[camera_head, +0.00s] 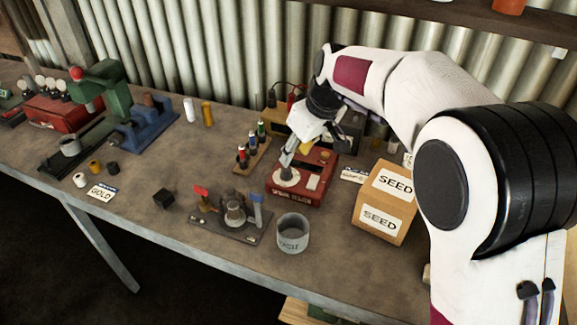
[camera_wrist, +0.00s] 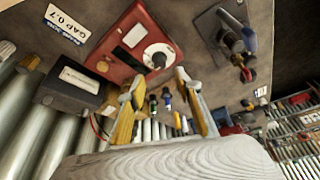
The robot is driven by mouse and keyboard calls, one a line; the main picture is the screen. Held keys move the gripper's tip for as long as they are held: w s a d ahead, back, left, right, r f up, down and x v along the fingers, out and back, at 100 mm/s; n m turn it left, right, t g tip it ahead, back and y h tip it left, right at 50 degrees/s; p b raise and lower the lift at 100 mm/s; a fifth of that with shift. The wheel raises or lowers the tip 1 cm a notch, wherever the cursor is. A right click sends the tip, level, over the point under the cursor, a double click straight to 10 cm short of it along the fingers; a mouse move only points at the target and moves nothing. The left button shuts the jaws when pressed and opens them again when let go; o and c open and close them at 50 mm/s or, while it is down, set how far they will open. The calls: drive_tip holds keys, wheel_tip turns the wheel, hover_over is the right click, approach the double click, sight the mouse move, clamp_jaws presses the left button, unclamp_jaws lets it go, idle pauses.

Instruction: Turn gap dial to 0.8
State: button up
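The red tester box (camera_head: 312,181) stands on the bench, with a round white dial (camera_head: 286,178) on its top. In the wrist view the dial (camera_wrist: 160,50) has a dark knob (camera_wrist: 158,60); its setting is too small to read. My gripper (camera_head: 288,160) is just over the dial, pointing down. In the wrist view my gripper (camera_wrist: 159,78) has its two fingers apart, with the knob beyond and between the tips. I cannot tell whether a finger touches it. A white card (camera_wrist: 66,22) beside the box appears to read "GAP 0.7".
A cardboard seed box (camera_head: 382,219) stands right of the tester. A grey cup (camera_head: 293,234) and a small plate with fittings (camera_head: 230,222) are in front. A rack of colored-top bottles (camera_head: 249,158) is close on the left.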

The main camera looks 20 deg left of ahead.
sight(287, 169)
drive_tip(key=shift+f, duration=0.1)
drive_tip(key=shift+x, duration=3.8)
clamp_jaws()
